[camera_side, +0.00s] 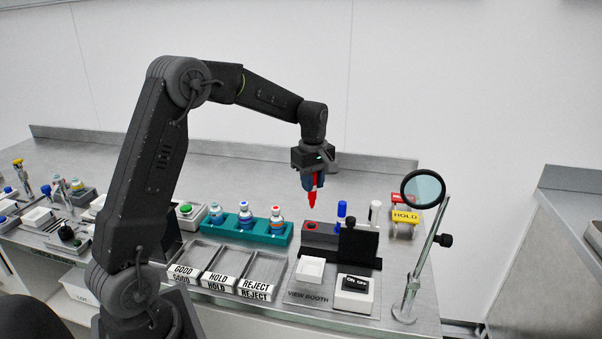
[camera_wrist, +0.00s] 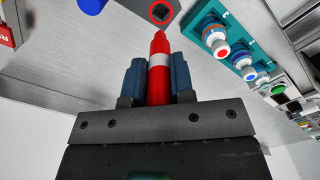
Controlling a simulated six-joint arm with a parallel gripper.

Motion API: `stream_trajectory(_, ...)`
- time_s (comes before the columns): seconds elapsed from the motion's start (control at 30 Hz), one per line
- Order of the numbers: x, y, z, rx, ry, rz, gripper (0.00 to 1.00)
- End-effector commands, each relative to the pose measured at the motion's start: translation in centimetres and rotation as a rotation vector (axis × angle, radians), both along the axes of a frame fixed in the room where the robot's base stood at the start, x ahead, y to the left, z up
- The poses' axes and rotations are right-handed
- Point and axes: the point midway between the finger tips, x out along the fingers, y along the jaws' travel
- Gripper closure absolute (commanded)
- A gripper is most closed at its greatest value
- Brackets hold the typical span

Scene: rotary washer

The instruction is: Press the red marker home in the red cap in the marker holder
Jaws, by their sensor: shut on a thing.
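The red marker (camera_wrist: 159,80) is held between the blue fingers of my gripper (camera_wrist: 159,85), with its tip pointing away from the palm. In the side view my gripper (camera_side: 312,181) holds the red marker (camera_side: 312,200) upright, tip down, above the bench. The red cap (camera_side: 311,225) is in the dark marker holder (camera_side: 322,240), at its left end, below the marker. In the wrist view the red cap (camera_wrist: 160,12) shows as a red ring with a dark opening, just beyond the marker's tip. The marker and cap appear apart.
A blue marker (camera_side: 341,210) and a white-bodied marker (camera_side: 375,212) stand right of the red cap. A teal rack (camera_side: 262,238) with vials is to the left. A magnifier (camera_side: 423,189) on a stand rises at right. Labelled trays (camera_side: 222,262) lie in front.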

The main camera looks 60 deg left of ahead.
Motion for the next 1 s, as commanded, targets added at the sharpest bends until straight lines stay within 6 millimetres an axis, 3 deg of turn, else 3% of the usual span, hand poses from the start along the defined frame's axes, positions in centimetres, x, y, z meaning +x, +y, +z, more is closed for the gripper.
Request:
stream_trajectory(0.6,-0.2,0.0,-5.7,-0.002,0.005,0.000,0.99)
stream_trajectory(1.0,-0.1,0.0,-7.8,-0.001,0.002,0.000,0.99)
